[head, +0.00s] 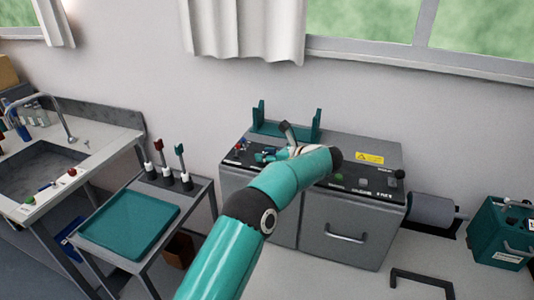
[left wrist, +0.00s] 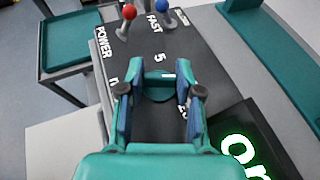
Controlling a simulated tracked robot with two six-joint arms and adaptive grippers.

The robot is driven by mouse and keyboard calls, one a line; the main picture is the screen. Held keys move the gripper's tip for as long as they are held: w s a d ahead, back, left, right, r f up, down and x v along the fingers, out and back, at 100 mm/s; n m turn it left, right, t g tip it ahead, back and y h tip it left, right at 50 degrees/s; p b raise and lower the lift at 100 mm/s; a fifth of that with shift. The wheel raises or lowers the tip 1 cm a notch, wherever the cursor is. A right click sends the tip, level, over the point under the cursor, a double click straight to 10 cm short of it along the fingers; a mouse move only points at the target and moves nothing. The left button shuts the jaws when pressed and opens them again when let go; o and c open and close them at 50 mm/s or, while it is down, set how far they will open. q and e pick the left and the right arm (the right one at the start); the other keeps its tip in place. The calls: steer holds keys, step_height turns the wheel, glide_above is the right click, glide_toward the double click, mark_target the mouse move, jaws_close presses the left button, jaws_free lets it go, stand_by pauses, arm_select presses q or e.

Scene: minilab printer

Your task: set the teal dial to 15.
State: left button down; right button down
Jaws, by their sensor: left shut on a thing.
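In the left wrist view the teal dial (left wrist: 158,88) sits on the dark panel of the grey printer, between the fingers of my left gripper (left wrist: 158,104). The fingers are shut on its sides. A small pale mark shows on the dial's top, near the printed 5; other printed numbers are partly covered by the fingers. I cannot tell the exact setting. In the head view my left gripper (head: 266,155) is over the left part of the printer's panel (head: 320,181), and I cannot make out the dial clearly there. My right gripper is not in view.
A red-knobbed lever (left wrist: 129,13) and a blue-knobbed lever (left wrist: 162,7) stand beyond the dial. A lit green display (left wrist: 243,150) is at right. A teal rack (head: 285,130) stands behind the panel. A side table with a teal tray (head: 130,222) stands left of the printer.

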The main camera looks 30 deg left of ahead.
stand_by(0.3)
arm_select(q)
steer(key=c, duration=0.8)
jaws_free()
steer(key=shift+o, duration=0.2)
steer(key=v, duration=1.2)
steer(key=shift+d+f, duration=0.1)
steer(key=shift+f, duration=0.1)
